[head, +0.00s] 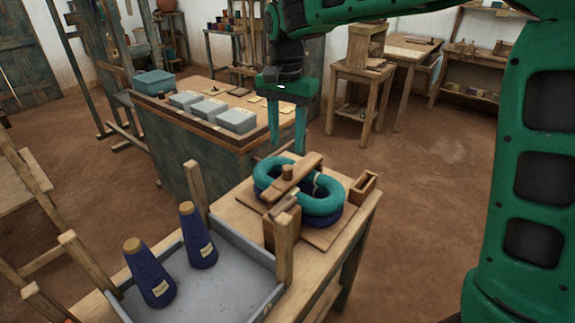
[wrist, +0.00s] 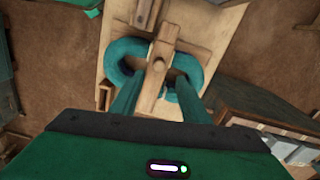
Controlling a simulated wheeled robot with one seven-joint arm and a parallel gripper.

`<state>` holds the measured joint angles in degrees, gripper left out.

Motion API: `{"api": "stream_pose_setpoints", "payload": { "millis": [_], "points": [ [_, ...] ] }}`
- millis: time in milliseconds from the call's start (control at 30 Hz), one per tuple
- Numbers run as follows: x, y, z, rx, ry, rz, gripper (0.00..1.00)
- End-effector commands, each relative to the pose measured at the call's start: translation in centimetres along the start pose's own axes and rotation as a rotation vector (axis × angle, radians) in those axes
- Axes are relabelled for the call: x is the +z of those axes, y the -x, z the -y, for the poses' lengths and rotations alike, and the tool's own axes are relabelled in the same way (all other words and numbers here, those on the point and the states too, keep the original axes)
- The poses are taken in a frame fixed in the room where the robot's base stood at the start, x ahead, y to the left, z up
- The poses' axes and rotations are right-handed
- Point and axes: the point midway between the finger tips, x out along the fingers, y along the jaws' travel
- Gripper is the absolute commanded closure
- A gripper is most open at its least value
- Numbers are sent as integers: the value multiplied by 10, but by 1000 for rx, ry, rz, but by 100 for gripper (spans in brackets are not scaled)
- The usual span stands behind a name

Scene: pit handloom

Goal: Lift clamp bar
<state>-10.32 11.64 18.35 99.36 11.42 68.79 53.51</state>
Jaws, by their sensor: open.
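The clamp bar (head: 306,168) is a wooden bar with a short round knob (head: 287,172) on its middle. It lies across a teal yarn hank (head: 332,186) on a wooden board, with dark blue yarn beneath. My gripper (head: 287,150) is open and empty, pointing down above and behind the bar in the head view. In the wrist view the bar (wrist: 151,88) runs lengthwise between my two teal fingers (wrist: 156,92), and the hank (wrist: 125,58) loops out on both sides. I cannot tell the exact height gap between the fingertips and the bar.
A grey tray (head: 223,287) with two blue yarn cones (head: 150,273) and wooden corner posts stands at front left. A small wooden block (head: 363,187) sits right of the hank. Behind is a bench (head: 225,150) with grey boxes. Open floor lies to the right.

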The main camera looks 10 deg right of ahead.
Motion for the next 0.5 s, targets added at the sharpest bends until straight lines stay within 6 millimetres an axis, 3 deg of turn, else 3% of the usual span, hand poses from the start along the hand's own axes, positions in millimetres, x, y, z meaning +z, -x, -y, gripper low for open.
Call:
{"api": "stream_pose_setpoints", "payload": {
  "millis": [300,500],
  "points": [
    [0,-57,-1,3,1,2,58],
    [0,-79,-1,1,1,1,58]
  ]
}}
